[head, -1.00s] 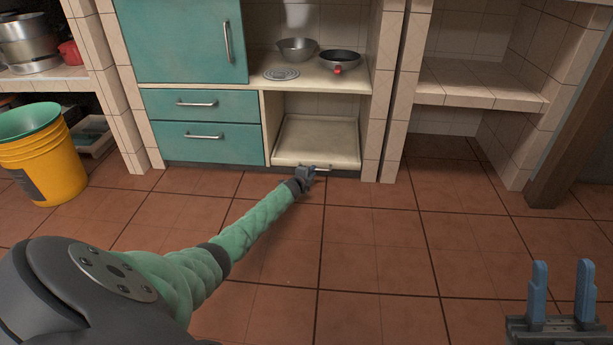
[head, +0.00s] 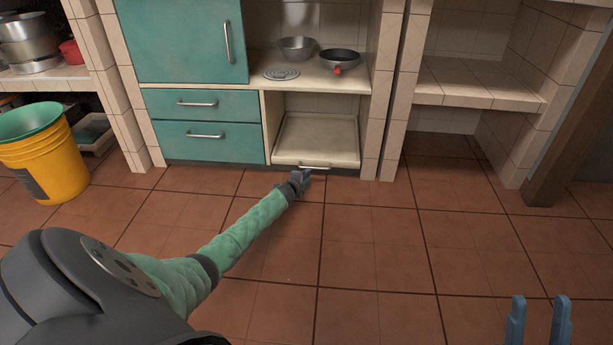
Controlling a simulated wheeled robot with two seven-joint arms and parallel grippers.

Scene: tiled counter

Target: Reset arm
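My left arm reaches in from the lower left in its green sleeve. My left gripper (head: 303,178) is small and dark at its end, just in front of the handle (head: 315,166) of the low opened door or drawer (head: 318,140) in the counter. I cannot make out its fingers or whether it touches the handle. My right gripper (head: 538,322) shows at the bottom right as two blue fingers standing apart with nothing between them. The rest of my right arm is out of view.
A metal bowl (head: 296,48) and a black pan (head: 339,61) stand on the counter above. Teal drawers (head: 203,142) are left of the opening. A yellow bucket (head: 46,163) stands at the left. The tiled floor (head: 400,255) is clear.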

